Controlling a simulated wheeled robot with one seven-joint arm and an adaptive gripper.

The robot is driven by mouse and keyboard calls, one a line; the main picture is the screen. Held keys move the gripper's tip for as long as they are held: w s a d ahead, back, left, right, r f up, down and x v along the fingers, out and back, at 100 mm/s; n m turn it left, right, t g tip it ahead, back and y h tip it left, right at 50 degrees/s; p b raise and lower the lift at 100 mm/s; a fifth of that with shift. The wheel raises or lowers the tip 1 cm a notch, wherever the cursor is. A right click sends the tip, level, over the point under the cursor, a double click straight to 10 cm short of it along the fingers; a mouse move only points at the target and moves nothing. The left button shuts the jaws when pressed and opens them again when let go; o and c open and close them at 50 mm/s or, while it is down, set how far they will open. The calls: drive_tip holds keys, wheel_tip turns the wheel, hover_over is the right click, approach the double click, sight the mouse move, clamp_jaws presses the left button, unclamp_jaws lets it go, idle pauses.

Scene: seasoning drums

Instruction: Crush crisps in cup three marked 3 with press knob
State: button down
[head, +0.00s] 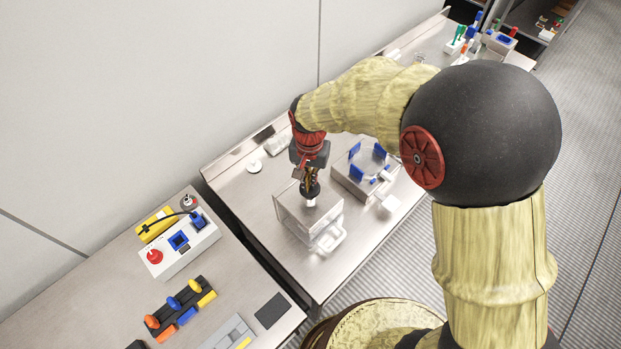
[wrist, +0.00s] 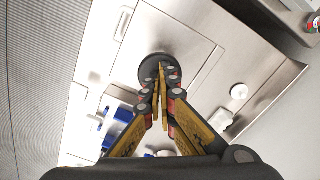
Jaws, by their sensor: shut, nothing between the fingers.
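My gripper (head: 311,190) points down over a steel box-like press (head: 312,222) on the bench. In the wrist view my gripper (wrist: 162,82) has its fingers together and empty, with the tips over a round black knob (wrist: 146,70) on the press's metal top (wrist: 192,45). I cannot tell whether the tips touch the knob. In the head view a pale knob-like tip shows just under the gripper. A clear tray or cup (head: 330,238) sits at the press's front. No cup marked 3 and no crisps can be made out.
A square fixture with blue posts (head: 354,150) stands right of the press. A white round piece (head: 254,166) lies behind left. A control box with a red button (head: 155,256) and coloured levers (head: 174,303) are on the left bench. Bare bench top (head: 232,190) shows left of the press.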

drive_tip(key=shift+f, duration=0.65)
drive_tip(key=shift+r, duration=0.15)
drive_tip(key=shift+r+p, duration=2.2)
drive_tip(key=shift+r, duration=1.55)
drive_tip(key=shift+f, duration=0.15)
drive_tip(key=shift+f+b, duration=2.4)
drive_tip(key=shift+f, duration=1.4)
drive_tip(key=shift+r, duration=0.1)
